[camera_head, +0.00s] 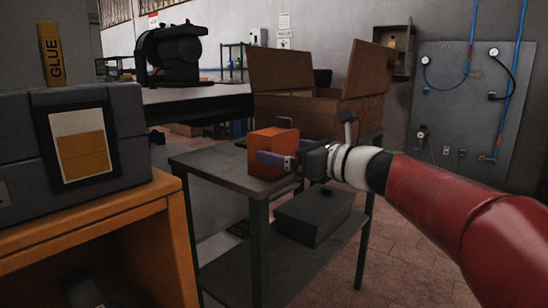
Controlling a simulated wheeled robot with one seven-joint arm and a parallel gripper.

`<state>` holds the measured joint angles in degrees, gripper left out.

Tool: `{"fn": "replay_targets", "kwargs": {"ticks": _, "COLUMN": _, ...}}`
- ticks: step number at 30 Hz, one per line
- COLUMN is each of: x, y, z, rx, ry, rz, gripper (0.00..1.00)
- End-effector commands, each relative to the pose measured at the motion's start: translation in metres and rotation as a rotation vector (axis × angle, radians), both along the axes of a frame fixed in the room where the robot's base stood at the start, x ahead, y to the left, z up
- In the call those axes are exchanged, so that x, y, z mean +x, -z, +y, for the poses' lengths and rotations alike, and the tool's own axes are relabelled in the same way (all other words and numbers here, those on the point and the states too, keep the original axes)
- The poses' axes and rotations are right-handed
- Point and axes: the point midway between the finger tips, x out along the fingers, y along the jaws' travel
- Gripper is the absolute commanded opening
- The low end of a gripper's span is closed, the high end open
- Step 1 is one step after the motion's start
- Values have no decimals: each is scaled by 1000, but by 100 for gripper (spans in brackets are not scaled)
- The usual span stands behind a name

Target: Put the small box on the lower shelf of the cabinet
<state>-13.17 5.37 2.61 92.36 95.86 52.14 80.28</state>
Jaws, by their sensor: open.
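The small orange box (268,139) stands upright on the top of a dark metal table (208,166), near its corner. My gripper (273,153) comes in from the right and is open. One finger lies across the near face of the box; the other is partly hidden behind it. I cannot tell whether the fingers touch the box. An orange wooden cabinet (110,222) stands at the lower left, with an open compartment; its lower part is cut off by the frame.
A grey machine (20,130) stands on the cabinet. A dark grey case (305,222) lies on the table's lower shelf. Behind the table is an open wooden crate (345,108). A dark object (85,292) shows inside the cabinet. A gap separates table and cabinet.

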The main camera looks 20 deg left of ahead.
Motion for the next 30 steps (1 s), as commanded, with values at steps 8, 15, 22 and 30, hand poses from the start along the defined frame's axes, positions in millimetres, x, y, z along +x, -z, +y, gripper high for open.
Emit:
{"fn": "replay_targets", "kwargs": {"ticks": 8, "x": 10, "y": 2, "z": 31, "rx": -1, "ry": -4, "rz": -1, "gripper": 100}}
{"fn": "replay_targets", "kwargs": {"ticks": 15, "x": 19, "y": 1, "z": 51, "rx": -1, "ry": 0, "rz": -1, "gripper": 100}}
{"fn": "replay_targets", "kwargs": {"ticks": 22, "x": 19, "y": 1, "z": 51, "rx": -1, "ry": 0, "rz": -1, "gripper": 96}}
{"fn": "replay_targets", "kwargs": {"ticks": 30, "x": 19, "y": 1, "z": 50, "rx": -2, "ry": 0, "rz": -1, "gripper": 65}}
